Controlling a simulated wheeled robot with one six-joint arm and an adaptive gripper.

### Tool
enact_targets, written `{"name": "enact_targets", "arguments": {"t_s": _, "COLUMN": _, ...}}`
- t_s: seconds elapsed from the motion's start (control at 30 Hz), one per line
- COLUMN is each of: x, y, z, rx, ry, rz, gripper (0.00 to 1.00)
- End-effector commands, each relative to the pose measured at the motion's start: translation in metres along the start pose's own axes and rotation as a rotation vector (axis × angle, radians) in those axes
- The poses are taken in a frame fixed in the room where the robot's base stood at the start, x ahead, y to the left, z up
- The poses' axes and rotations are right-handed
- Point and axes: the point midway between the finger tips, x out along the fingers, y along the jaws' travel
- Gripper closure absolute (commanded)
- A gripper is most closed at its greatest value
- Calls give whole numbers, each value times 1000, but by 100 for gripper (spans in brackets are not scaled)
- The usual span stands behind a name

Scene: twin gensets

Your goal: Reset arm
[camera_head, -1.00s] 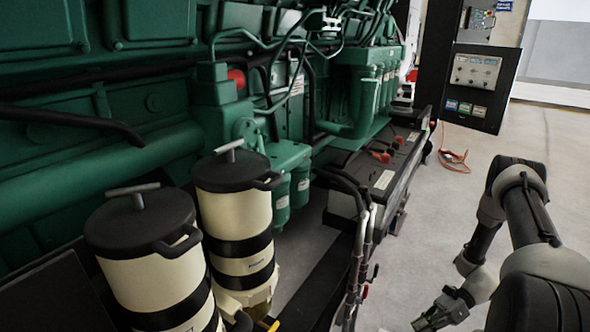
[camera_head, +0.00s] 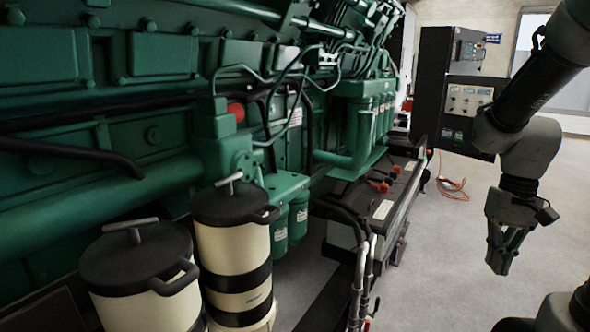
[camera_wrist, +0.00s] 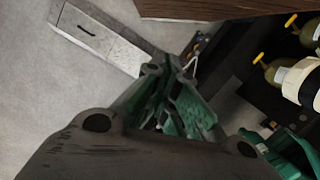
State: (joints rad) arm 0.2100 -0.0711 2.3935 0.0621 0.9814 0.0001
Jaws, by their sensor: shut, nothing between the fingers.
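My gripper (camera_head: 501,262) hangs pointing down at the right in the head view, over the open floor and apart from the green engine. Its fingers are together with nothing between them. My arm comes in from the upper right and bends at the elbow. In the wrist view my gripper (camera_wrist: 172,125) fills the lower middle, with green machinery showing behind it.
The green engine (camera_head: 100,95) fills the left. Two cream canisters with black lids (camera_head: 138,255) (camera_head: 232,205) stand in front of it. A black control cabinet (camera_head: 445,90) stands at the back, with an orange cable (camera_head: 452,188) on the floor (camera_head: 430,250).

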Motion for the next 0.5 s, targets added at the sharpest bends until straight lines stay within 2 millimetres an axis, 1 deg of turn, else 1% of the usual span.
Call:
{"name": "enact_targets", "arguments": {"t_s": 0.03, "x": -13, "y": -3, "z": 12, "rx": -36, "ry": 61, "rz": 15, "gripper": 100}}
{"name": "enact_targets", "arguments": {"t_s": 0.2, "x": -46, "y": -10, "z": 49, "rx": -132, "ry": 244, "rz": 48, "gripper": 100}}
{"name": "enact_targets", "arguments": {"t_s": 0.33, "x": -66, "y": -19, "z": 68, "rx": -185, "ry": 379, "rz": 40, "gripper": 100}}
{"name": "enact_targets", "arguments": {"t_s": 0.4, "x": -79, "y": -23, "z": 73, "rx": -208, "ry": 444, "rz": 32, "gripper": 100}}
{"name": "enact_targets", "arguments": {"t_s": 0.5, "x": -91, "y": -28, "z": 78, "rx": -232, "ry": 506, "rz": 23, "gripper": 100}}
